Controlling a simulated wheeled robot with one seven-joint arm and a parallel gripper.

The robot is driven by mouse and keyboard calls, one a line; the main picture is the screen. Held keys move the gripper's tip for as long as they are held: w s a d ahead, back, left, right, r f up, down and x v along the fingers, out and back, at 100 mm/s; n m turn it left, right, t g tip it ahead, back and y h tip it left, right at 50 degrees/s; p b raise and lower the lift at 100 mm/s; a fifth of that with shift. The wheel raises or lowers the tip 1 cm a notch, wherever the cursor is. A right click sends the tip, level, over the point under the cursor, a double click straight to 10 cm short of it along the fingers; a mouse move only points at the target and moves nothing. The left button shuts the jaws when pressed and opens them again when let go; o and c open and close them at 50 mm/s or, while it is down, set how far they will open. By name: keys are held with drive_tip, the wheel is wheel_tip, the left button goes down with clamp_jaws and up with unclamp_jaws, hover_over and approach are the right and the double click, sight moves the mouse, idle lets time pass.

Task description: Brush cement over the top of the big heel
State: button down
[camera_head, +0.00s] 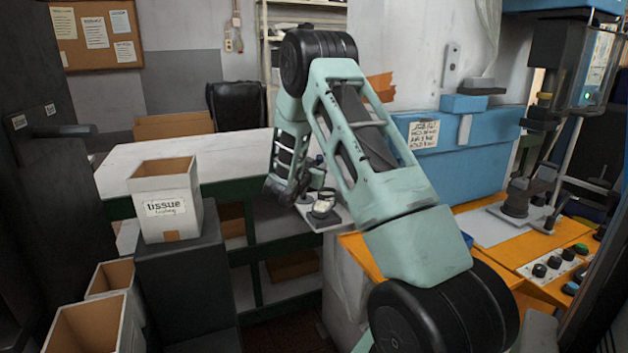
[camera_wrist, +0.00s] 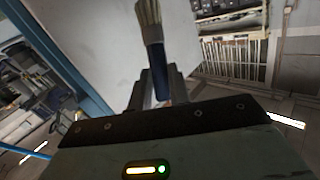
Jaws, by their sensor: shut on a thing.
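My gripper (camera_wrist: 158,92) is shut on a brush (camera_wrist: 152,42) in the wrist view. The brush has pale bristles, a grey collar and a dark blue handle between the fingers. Its bristles point away from my gripper, toward the top of the picture. In the head view my arm reaches to the back and its end is turned away, so the fingers are mostly hidden. Small round dark and cream items (camera_head: 322,209) sit on a light grey stand top (camera_head: 338,218) beside the arm's end. I cannot tell which of them is the big heel or a cement pot.
A white worktop (camera_head: 125,160) stands behind the arm. An orange bench (camera_head: 510,250) with a machine is at right. A blue cabinet (camera_head: 460,150) stands behind it.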

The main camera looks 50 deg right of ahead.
drive_tip(key=shift+s+r+h+b, duration=0.2)
drive_tip(key=shift+r+h+b, duration=0.2)
drive_tip(key=shift+r, duration=0.15)
drive_tip(key=shift+f+b, duration=1.3)
drive_tip(key=shift+f, duration=1)
